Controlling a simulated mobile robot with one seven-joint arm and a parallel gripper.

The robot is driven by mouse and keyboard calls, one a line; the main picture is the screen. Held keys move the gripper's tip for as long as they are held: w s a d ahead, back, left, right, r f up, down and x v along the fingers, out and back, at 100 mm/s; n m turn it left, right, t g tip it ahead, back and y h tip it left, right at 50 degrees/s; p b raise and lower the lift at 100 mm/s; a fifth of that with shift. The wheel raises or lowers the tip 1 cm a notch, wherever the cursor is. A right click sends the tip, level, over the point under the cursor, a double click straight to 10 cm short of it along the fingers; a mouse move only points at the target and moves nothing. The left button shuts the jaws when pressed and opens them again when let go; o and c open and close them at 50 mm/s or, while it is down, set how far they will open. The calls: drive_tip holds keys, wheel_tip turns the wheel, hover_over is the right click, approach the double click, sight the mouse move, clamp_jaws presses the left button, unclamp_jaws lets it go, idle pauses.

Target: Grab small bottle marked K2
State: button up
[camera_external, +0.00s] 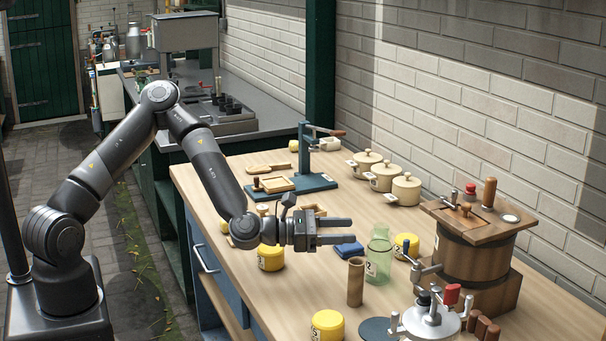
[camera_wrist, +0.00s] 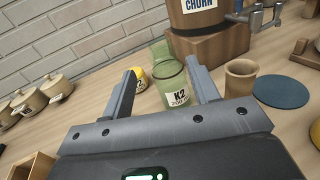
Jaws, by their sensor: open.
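The small bottle marked K2 (camera_wrist: 175,92) is greenish clear glass with a white label. In the wrist view it stands upright on the table, ahead of and between my gripper's fingers. In the external view a green glass bottle (camera_external: 378,262) with a partly readable label stands right of my gripper (camera_external: 350,231). My gripper is open and empty, its fingers pointing toward the bottle and apart from it. In the wrist view the fingertips (camera_wrist: 163,67) spread either side of the bottle. More green glass shows behind its rim; I cannot tell if it is a second bottle.
A brown cup (camera_external: 355,282) stands close beside the bottle. A wooden churn (camera_external: 475,245) stands on the right, with a metal device (camera_external: 432,322) in front. Lidded pots (camera_external: 384,177) line the wall.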

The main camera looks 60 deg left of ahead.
sight(389, 232)
drive_tip(key=shift+x, duration=5.45)
drive_tip(key=shift+c, duration=0.3)
drive_tip(key=shift+r, duration=0.1)
drive_tip(key=c, duration=1.1)
